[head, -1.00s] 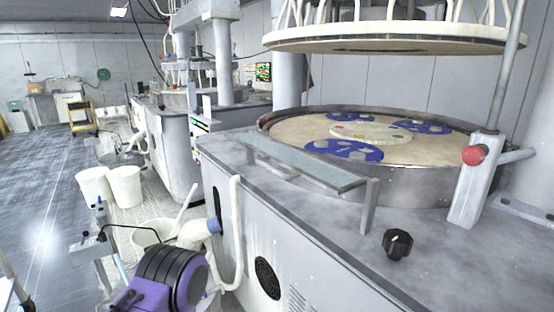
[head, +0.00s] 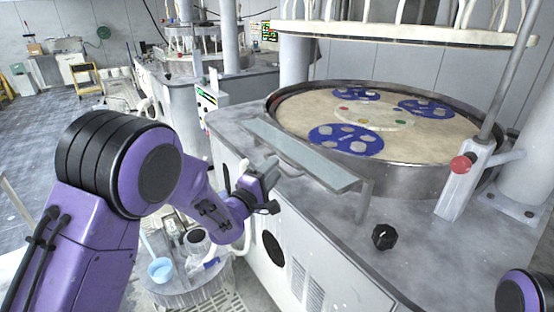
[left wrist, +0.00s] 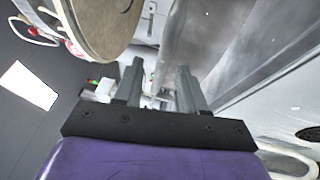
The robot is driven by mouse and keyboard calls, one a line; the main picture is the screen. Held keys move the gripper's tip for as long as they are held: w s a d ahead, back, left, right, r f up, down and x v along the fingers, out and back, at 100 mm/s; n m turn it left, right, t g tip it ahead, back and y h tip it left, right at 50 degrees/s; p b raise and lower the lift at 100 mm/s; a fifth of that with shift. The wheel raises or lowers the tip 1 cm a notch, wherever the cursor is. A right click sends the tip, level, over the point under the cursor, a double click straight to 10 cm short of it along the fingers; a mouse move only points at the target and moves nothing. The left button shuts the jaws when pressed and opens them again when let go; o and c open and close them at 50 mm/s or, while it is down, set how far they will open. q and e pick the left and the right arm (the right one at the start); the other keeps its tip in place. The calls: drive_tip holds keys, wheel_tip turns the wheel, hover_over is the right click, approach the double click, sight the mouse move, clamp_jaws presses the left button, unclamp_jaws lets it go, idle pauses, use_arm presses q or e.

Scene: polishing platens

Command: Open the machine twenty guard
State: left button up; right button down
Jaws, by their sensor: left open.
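The guard (head: 310,160) looks like a long, narrow grey-green panel along the front edge of the machine top in the head view. It lies low in front of the round platen, with a bracket at its right end. My left gripper (head: 268,190) is open at the machine's front edge, close to the guard's left half. I cannot tell whether it touches the guard. In the left wrist view my two fingers (left wrist: 160,78) stand apart with nothing seen between them. My right gripper is out of view.
The platen (head: 440,150) carries blue carriers (head: 345,139). A red knob (head: 460,164) on a post and a black knob (head: 383,237) stand to the right. The upper plate (head: 400,34) hangs above.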

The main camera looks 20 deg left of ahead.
use_arm(q)
drive_tip(key=shift+p+x, duration=0.3)
drive_tip(key=shift+x, duration=1.25)
drive_tip(key=shift+f, duration=0.1)
clamp_jaws()
wheel_tip(320, 180, up, 3)
drive_tip(key=shift+w+p, duration=0.1)
drive_tip(key=shift+p, duration=0.95)
unclamp_jaws()
drive_tip(key=shift+f, duration=0.1)
drive_tip(key=b+v, duration=0.4)
drive_tip(key=v, duration=0.6)
drive_tip(key=shift+s, duration=0.2)
